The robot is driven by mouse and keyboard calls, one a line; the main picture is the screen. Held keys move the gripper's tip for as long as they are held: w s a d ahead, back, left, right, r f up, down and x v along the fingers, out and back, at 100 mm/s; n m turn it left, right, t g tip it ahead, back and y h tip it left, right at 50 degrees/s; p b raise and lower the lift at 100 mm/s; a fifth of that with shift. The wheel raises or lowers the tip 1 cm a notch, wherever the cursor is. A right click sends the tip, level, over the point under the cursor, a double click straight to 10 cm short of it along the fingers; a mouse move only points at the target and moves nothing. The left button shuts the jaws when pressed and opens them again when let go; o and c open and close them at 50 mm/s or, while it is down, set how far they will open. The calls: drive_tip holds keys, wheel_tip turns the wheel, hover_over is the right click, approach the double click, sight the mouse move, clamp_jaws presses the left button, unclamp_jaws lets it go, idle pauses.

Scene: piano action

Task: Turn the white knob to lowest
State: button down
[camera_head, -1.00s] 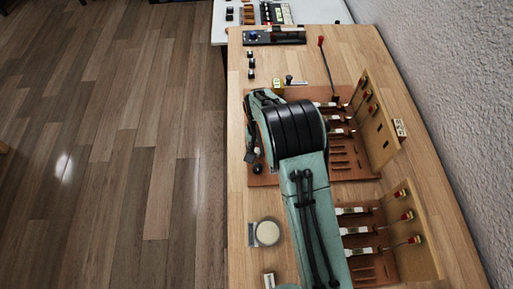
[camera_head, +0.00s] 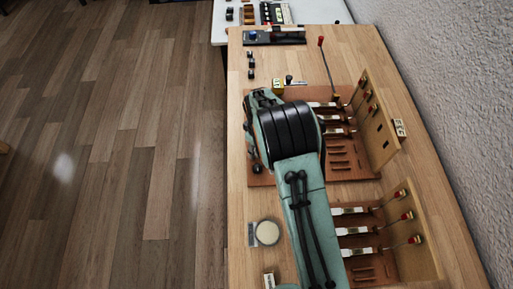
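A round off-white knob-like disc (camera_head: 267,232) sits on a small grey plate at the left side of the wooden bench, toward the front. I cannot read any setting on it. My turquoise and black arm reaches over the bench, to the right of and beyond this disc. The dark parts of my gripper (camera_head: 252,160) show only in part at the left edge of the arm, near the brown board. The arm's wide joint hides most of them, so I cannot see the fingers or anything between them.
The wooden bench (camera_head: 290,62) carries brown boards with levers tipped in red (camera_head: 403,193) on the right. A textured wall bounds the right. Bare bench surrounds the disc's left and far sides.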

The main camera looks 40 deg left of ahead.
sight(256, 151)
idle(0.5)
drive_tip(key=c, duration=0.8)
unclamp_jaws()
drive_tip(key=shift+c, duration=0.2)
wheel_tip(256, 151, up, 12)
